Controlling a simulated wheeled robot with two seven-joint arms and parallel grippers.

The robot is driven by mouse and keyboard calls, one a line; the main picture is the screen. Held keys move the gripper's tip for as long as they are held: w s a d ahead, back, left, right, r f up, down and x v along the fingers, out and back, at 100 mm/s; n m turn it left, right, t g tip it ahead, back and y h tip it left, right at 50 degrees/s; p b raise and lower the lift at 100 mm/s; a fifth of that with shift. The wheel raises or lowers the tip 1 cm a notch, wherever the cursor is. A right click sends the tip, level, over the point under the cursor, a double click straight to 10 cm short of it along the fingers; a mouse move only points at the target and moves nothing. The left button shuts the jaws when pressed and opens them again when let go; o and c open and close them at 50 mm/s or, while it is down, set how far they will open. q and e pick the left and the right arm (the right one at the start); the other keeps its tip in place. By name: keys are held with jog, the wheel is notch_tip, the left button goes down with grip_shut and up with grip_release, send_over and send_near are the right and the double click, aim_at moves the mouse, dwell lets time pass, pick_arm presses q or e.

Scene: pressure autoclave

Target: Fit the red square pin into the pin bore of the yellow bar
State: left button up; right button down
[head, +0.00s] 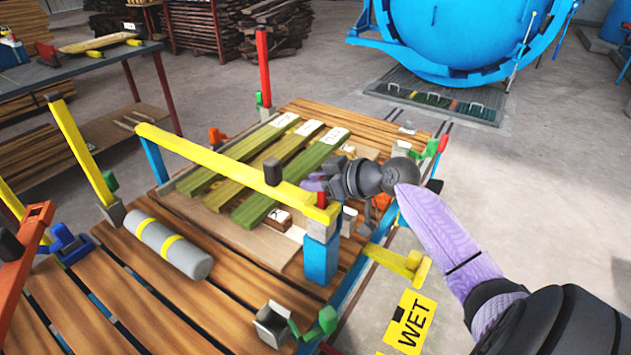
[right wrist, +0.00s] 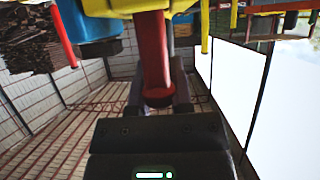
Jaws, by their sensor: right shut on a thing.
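The yellow bar (head: 215,160) spans the wooden cart from the blue post at its far left to the blue post (head: 321,258) at its near right, with a black knob standing on it. My right gripper (head: 316,186) is at the bar's near right end, shut on the red square pin (head: 321,201). In the right wrist view the red pin (right wrist: 153,55) sits between the jaws, its far end close against the yellow bar (right wrist: 120,6). The pin bore is hidden, and I cannot tell whether the pin is in it. My left gripper is out of view.
Green and yellow boards (head: 288,170) with white tags lie under the bar. A grey cylinder (head: 168,247) with yellow bands lies on the slats. A yellow WET sign (head: 409,322) is at the front right, and a blue autoclave (head: 460,40) stands behind. Floor is clear to the right.

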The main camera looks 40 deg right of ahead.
jog(key=c, duration=1)
grip_release()
jog(key=shift+f, duration=0.2)
jog(key=o, duration=0.5)
jog(key=shift+r, duration=0.1)
jog(key=shift+c, duration=0.2)
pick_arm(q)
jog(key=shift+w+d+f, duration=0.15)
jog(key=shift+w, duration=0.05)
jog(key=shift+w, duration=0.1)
